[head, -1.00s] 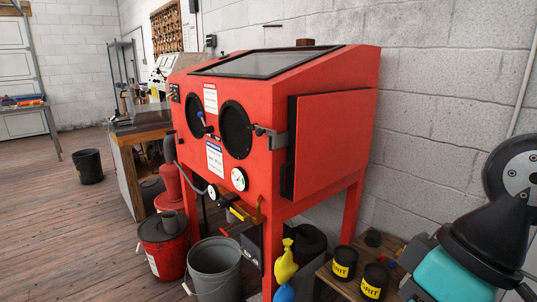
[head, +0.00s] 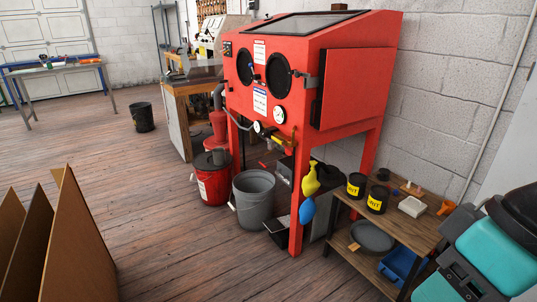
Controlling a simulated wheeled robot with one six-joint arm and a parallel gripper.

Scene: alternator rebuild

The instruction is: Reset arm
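Part of my own arm (head: 492,258), teal and black, shows at the lower right edge of the head view. My gripper is not in the frame, so what it holds or whether it is open is hidden. The visible arm links appear in front of the right end of a low wooden bench (head: 405,232) and cover part of it.
A red blast cabinet (head: 345,85) stands against the block wall. Grit cans (head: 376,197) and a white block (head: 411,207) sit on the bench. A grey bucket (head: 254,200) and red bucket (head: 213,180) stand left. Brown panels (head: 70,240) rise lower left. Floor between is clear.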

